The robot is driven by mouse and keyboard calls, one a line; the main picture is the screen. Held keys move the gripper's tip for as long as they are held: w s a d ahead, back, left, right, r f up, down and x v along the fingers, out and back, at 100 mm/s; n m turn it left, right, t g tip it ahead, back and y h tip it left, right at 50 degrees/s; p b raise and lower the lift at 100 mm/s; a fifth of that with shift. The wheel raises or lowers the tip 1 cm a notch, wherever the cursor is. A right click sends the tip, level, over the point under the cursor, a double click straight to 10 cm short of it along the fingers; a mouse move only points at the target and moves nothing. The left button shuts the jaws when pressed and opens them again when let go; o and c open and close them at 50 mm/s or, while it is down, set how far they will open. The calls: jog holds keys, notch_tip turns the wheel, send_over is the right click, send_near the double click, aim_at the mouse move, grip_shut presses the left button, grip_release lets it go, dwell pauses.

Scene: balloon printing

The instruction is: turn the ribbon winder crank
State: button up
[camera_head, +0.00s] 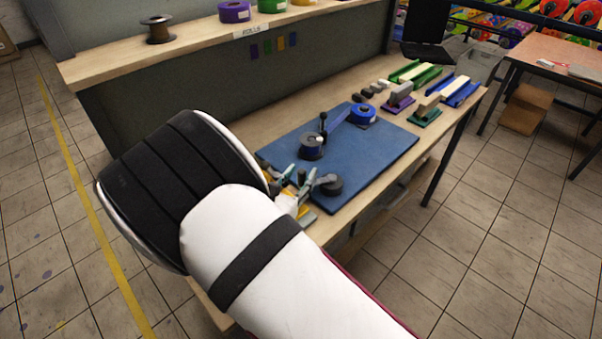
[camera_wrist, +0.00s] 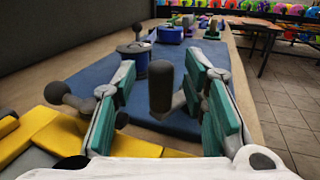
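The ribbon winder stands on a blue mat (camera_head: 385,150). Its dark spool (camera_head: 312,147) has an upright black post with a round knob beside it, and a blue ribbon runs to a blue roll (camera_head: 362,113). My gripper (camera_head: 303,178) is low at the mat's near left edge. In the wrist view its green-padded fingers (camera_wrist: 163,72) are open, on either side of a dark upright cylinder (camera_wrist: 160,88) that looks like the crank handle. Gaps show on both sides of it. Its lower joint is partly hidden. The spool (camera_wrist: 133,52) shows farther off.
Yellow pieces (camera_wrist: 45,130) lie at the left by the gripper. Stamp-like blocks (camera_head: 398,101) and colored trays (camera_head: 415,75) stand at the table's far end. A raised shelf (camera_head: 200,40) with rolls runs along the left. Tiled floor (camera_head: 470,240) is clear on the right.

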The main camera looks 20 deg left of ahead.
jog(key=shift+w, duration=0.65)
grip_shut()
jog(key=shift+w, duration=0.1)
jog(key=h+b, duration=0.1)
jog(key=w+m+h+b, duration=0.1)
jog(key=a+m+h+b, duration=0.1)
jog(key=shift+w+f+g+h, duration=0.2)
jog(key=shift+w+g+h, duration=0.05)
jog(key=shift+g+h, duration=0.05)
jog(key=m+h+b, duration=0.1)
jog(key=w+m+g+h+b, duration=0.1)
jog(key=h, duration=0.1)
jog(key=shift+w+a+m+b, duration=0.3)
jog(key=shift+a+m+b, duration=0.05)
jog(key=shift+m, duration=0.05)
jog(key=shift+w+a+r+h+b, duration=0.1)
jog(key=shift+w+h+b, duration=0.05)
jog(key=shift+w+b, duration=0.35)
jog(key=shift+w+a+r+h+b, duration=0.1)
jog(key=shift+w+h+b, duration=0.05)
jog(key=shift+w+b, duration=0.25)
jog(key=shift+w, duration=0.1)
